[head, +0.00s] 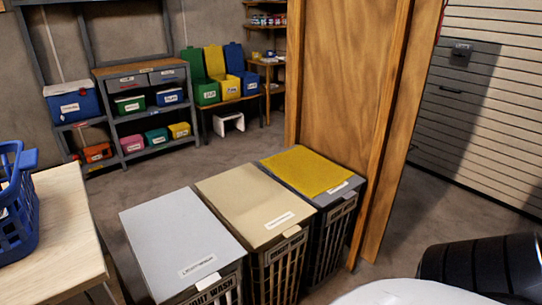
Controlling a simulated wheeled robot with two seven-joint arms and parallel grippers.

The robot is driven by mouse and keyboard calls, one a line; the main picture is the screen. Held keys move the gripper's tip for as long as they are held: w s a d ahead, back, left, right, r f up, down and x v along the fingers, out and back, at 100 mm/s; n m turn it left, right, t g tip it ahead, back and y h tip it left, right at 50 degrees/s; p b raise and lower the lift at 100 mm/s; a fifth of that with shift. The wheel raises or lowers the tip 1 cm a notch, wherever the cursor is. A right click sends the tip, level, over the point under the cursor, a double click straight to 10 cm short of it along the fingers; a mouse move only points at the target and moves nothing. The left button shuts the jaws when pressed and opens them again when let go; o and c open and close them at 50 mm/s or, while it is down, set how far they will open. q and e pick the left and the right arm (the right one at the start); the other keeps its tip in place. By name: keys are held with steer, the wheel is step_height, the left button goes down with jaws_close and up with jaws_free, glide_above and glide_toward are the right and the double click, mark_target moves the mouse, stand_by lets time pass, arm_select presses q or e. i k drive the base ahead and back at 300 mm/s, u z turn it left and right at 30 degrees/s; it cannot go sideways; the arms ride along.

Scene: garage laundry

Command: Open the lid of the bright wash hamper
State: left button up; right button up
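Three hampers stand side by side on the floor in the lower middle of the head view, all with flat lids shut. The left one has a pale grey lid (180,240), the middle one a beige lid (252,200), and the right one a yellow lid (306,172). Each lid has a small white label near its front edge and a small tab at the front. I cannot read the other names. Neither of my grippers is in view.
A wooden post and panel (345,90) stand close beside the yellow-lidded hamper. A pale table (55,235) with a blue basket (18,200) is at the left. Shelves with boxes (145,95) and a bench with coloured bins (215,90) line the back. Open floor lies between.

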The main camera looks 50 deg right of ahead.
mark_target(260, 209)
steer(key=z, duration=1.5)
steer(key=k, duration=1.3)
steer(key=u, duration=0.45)
steer(key=i, duration=1.65)
steer(key=z, duration=0.75)
steer(key=i, duration=0.45)
